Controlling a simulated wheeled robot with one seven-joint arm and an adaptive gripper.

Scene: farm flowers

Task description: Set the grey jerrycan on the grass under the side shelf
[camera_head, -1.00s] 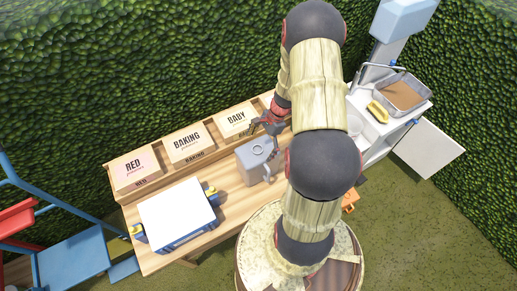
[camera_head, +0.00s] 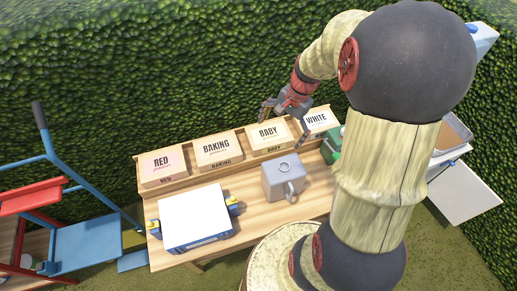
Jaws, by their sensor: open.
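The grey jerrycan (camera_head: 283,180) stands upright on the wooden table (camera_head: 255,217), in front of the BABY box. It has a round cap on top and a handle on its right side. My gripper (camera_head: 284,128) is open and empty, raised above and behind the jerrycan near the BABY and WHITE boxes, apart from the can. The grass (camera_head: 437,262) shows at the lower right and below the table.
A row of boxes, RED (camera_head: 163,163), BAKING (camera_head: 217,149), BABY (camera_head: 268,136) and WHITE (camera_head: 317,119), lines the table's back. A blue crate with a white top (camera_head: 194,216) stands left. A green object (camera_head: 332,148) is at right. A blue cart (camera_head: 88,247) stands far left.

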